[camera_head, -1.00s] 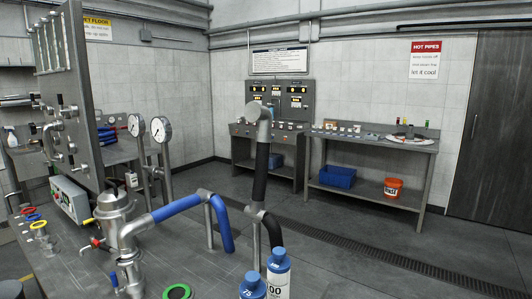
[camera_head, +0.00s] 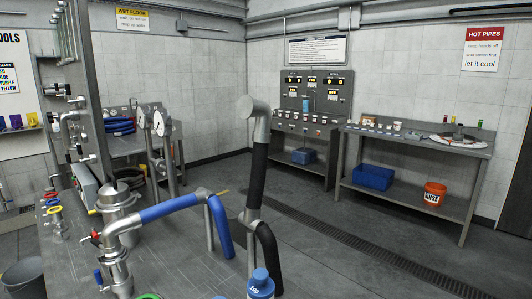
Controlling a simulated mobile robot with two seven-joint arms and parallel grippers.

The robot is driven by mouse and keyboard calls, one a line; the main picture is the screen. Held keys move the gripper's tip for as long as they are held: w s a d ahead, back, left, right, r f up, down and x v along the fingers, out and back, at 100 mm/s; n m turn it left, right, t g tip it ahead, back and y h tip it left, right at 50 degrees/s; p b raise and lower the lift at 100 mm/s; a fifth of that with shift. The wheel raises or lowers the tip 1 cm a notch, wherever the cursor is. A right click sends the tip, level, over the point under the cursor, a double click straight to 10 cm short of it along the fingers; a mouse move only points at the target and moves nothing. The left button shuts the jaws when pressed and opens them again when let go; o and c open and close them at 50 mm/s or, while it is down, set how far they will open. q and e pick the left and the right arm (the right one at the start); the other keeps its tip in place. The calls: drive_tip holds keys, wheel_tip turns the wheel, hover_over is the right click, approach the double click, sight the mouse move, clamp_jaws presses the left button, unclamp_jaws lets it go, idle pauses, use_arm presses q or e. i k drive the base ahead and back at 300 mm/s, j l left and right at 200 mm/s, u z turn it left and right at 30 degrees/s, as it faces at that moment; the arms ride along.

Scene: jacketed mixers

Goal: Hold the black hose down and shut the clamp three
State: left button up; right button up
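The black hose (camera_head: 259,174) drops from a grey pipe end (camera_head: 254,118) in the middle of the head view. It passes a grey post and fitting (camera_head: 250,217), then bends down to the right; its lower end is partly hidden behind a blue-capped bottle. A blue hose (camera_head: 170,208) runs from a steel jacketed vessel (camera_head: 119,222) to another grey post (camera_head: 208,222) and bends down. I cannot make out a clamp marked three. Neither gripper shows.
The blue-capped bottle (camera_head: 260,284) stands at the bottom centre. Two gauges (camera_head: 158,124) on posts stand behind the vessel. A grey bucket (camera_head: 22,280) is at lower left. A control panel (camera_head: 315,93) and a bench (camera_head: 415,144) line the back. The floor between is open.

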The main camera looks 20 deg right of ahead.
sight(248, 108)
drive_tip(key=i+l+u, duration=0.1)
drive_tip(key=l, duration=0.35)
drive_tip(key=i+l+u, duration=0.1)
drive_tip(key=l, duration=0.4)
drive_tip(key=i+l, duration=0.1)
drive_tip(key=l, duration=0.4)
drive_tip(key=i+l+u, duration=0.15)
drive_tip(key=l, duration=0.35)
